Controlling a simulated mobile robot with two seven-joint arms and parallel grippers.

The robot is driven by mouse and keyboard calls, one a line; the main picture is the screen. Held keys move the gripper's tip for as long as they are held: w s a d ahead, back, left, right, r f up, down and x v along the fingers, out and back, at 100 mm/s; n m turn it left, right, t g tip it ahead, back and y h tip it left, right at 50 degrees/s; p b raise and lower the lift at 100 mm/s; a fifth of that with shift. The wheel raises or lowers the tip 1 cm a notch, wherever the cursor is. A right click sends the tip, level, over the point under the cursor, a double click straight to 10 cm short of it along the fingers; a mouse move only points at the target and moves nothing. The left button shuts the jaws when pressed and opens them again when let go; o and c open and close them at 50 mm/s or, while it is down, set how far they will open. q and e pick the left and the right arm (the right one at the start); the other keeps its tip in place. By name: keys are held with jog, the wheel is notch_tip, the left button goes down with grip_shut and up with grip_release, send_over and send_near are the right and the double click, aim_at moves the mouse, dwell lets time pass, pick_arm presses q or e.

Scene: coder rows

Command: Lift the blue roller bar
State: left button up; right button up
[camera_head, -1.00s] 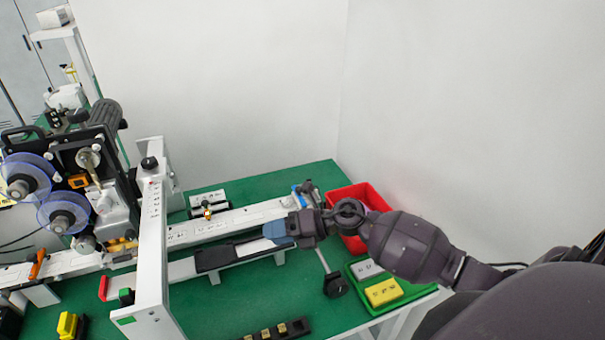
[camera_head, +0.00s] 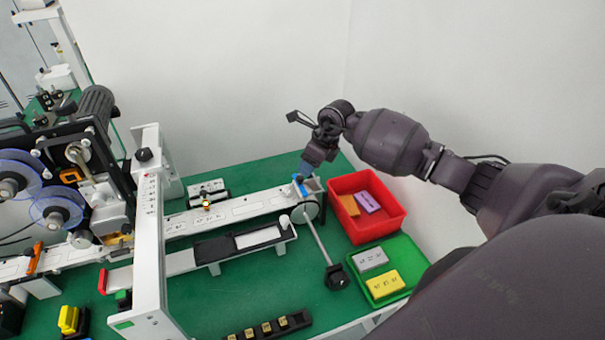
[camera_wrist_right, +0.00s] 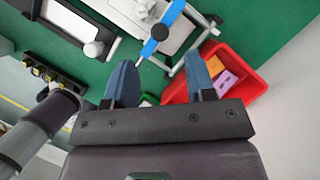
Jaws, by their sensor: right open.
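The blue roller bar (camera_head: 300,187) is at the right end of the white conveyor rail (camera_head: 235,210), partly hidden by my right gripper in the head view. In the right wrist view the blue bar (camera_wrist_right: 161,32) runs diagonally at the top with a dark round knob on it. My right gripper (camera_head: 305,169) points down just above the bar. In the wrist view my right gripper (camera_wrist_right: 161,80) has its two blue fingers wide apart with nothing between them. The bar appears beyond the fingertips, apart from them. My left gripper is not in view.
A red bin (camera_head: 393,224) with an orange and a purple block stands right of the rail end. A green tray (camera_head: 357,289) with grey and yellow blocks is in front of it. A lever with a black knob (camera_head: 336,278) sticks out forward. A white post (camera_head: 150,235) stands left.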

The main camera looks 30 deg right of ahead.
aim_at(301, 178)
jog(key=b+x, duration=0.2)
jog(key=x, duration=0.2)
jog(key=shift+f, duration=0.1)
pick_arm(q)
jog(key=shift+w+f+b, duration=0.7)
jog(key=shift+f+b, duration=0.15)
pick_arm(e)
jog(key=shift+x, duration=0.9)
jog(key=shift+c, duration=0.3)
grip_shut()
